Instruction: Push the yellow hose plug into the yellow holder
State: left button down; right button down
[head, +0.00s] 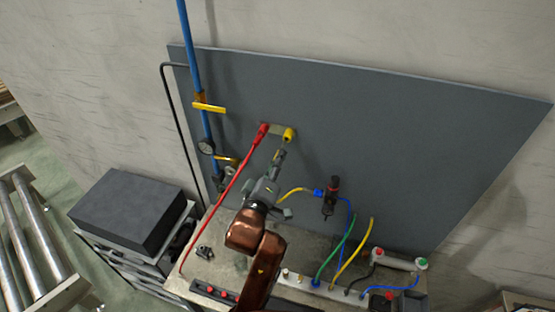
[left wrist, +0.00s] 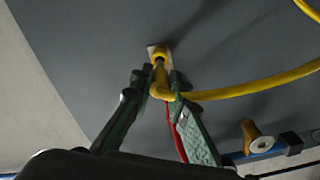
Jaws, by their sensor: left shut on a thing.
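The yellow holder (head: 289,134) sits on a small pale plate on the grey panel, beside a red plug. It also shows in the left wrist view (left wrist: 159,53). My left gripper (head: 279,157) is just below it, with its fingers pointing up towards the panel. In the left wrist view the yellow hose plug (left wrist: 160,82) is between the two fingers, and the gripper is shut on it. Its upper end lines up with the holder; I cannot tell whether it is inside. The yellow hose (left wrist: 250,86) runs from the plug to the right. My right gripper is out of view.
The red plug (head: 263,129) has a red hose (head: 225,190) hanging left of my arm. A blue pipe (head: 190,50) with a yellow lever (head: 209,107) stands further left. Coloured hoses rise from the bench (head: 215,240).

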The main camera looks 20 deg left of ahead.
pick_arm(q)
jog(key=shift+w, duration=0.1)
dwell(0.5)
jog(key=shift+w+d+p, duration=0.1)
jog(key=shift+w+p, duration=0.6)
jog(key=shift+w, duration=1.5)
dwell(1.4)
jog(key=c, duration=2.2)
grip_release()
jog(key=shift+o, duration=0.2)
jog(key=o, duration=0.6)
